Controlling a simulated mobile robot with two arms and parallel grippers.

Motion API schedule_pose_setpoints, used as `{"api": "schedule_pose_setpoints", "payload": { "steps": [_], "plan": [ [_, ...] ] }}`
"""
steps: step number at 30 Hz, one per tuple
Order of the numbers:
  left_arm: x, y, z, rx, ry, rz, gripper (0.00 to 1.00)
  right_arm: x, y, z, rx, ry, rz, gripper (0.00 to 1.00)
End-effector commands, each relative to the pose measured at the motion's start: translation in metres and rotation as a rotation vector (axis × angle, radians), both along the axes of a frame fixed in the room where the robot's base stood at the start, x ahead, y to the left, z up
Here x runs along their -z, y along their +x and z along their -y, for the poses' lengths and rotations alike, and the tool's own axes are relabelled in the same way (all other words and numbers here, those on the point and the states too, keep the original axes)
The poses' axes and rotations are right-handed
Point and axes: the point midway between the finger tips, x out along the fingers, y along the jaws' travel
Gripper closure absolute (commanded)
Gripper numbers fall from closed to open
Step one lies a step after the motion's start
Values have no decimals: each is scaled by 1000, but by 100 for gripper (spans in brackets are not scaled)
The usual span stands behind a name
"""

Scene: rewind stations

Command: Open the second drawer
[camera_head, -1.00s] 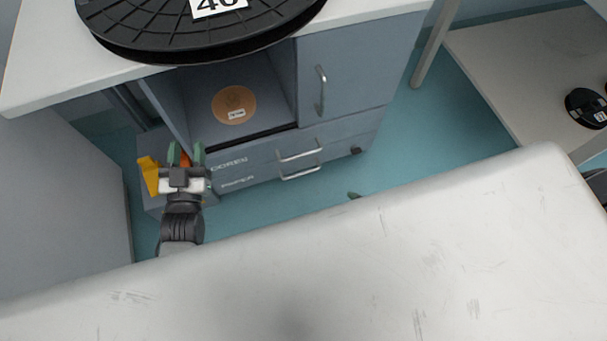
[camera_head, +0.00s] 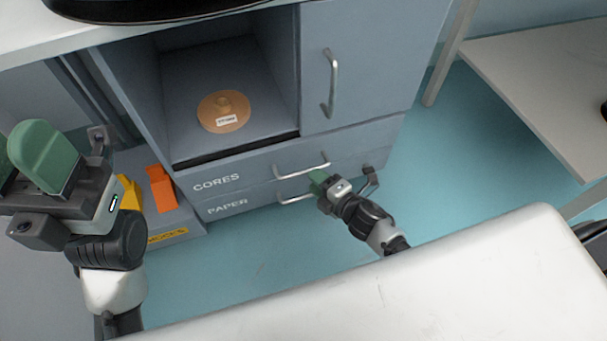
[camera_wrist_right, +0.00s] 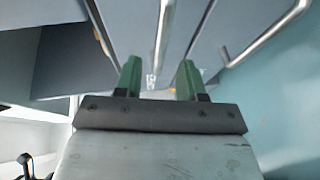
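The blue-grey cabinet has two stacked drawers, the upper marked CORES (camera_head: 217,183) and the lower, second one marked PAPER (camera_head: 228,207). Both look shut. The upper handle (camera_head: 300,167) is a metal bar; the lower handle (camera_head: 290,197) is partly hidden by my right gripper (camera_head: 317,181). In the right wrist view its green fingers (camera_wrist_right: 158,80) are apart with nothing held. There the upper handle (camera_wrist_right: 164,35) lines up with the gap, and the lower handle (camera_wrist_right: 262,42) lies to the right. My left gripper (camera_head: 25,160) is open and empty at the left.
An orange-brown disc (camera_head: 223,111) lies in the open compartment above the drawers. A door with a vertical handle (camera_head: 330,83) is beside it. A grey bin (camera_head: 176,233) with orange and yellow things stands at left. Teal floor (camera_head: 480,160) is clear at right.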

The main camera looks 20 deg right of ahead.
Motion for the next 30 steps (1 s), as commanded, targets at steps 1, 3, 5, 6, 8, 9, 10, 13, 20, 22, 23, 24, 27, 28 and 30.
{"api": "schedule_pose_setpoints", "payload": {
  "steps": [1, 3, 5, 6, 8, 9, 10, 13, 20, 22, 23, 24, 27, 28, 30],
  "plan": [
    [1, 0, 0, -1, 0, 16, 57, 4, 11, -4, -1, 0, 4, 60],
    [-1, 0, 0, -2, 2, 29, 57, 7, 21, -10, 0, 0, 2, 60],
    [-3, 0, 1, -2, 3, 39, 57, 8, 30, -13, 0, 1, 2, 60],
    [-4, 0, 1, -3, 3, 45, 57, 9, 34, -15, -1, 1, 1, 60],
    [-6, 0, 1, -3, 4, 53, 57, 10, 40, -18, 0, 0, 1, 60],
    [-7, 0, 1, -3, 4, 56, 57, 11, 43, -19, 1, 0, 0, 60],
    [-7, 0, 1, -4, 4, 58, 57, 11, 44, -20, 1, 0, 0, 60],
    [-9, 0, 1, -4, 5, 62, 57, 11, 48, -22, 0, 0, -1, 60],
    [-10, 0, 2, -4, 5, 62, 57, 10, 48, -22, 0, 1, -2, 60],
    [-10, 0, 2, -4, 5, 62, 57, 10, 48, -22, 1, 1, -2, 66],
    [-10, 0, 2, -4, 5, 62, 57, 10, 48, -22, 1, 1, -2, 71],
    [-9, 0, 2, -4, 5, 62, 57, 10, 48, -22, 1, 1, -2, 77],
    [-9, 0, 2, -4, 5, 62, 57, 10, 48, -22, 1, 1, -2, 92],
    [-9, 0, 2, -4, 5, 62, 57, 10, 48, -22, 1, 1, -2, 97],
    [-9, 0, 2, -4, 5, 62, 57, 10, 48, -22, 1, 1, -2, 100]
  ]
}}
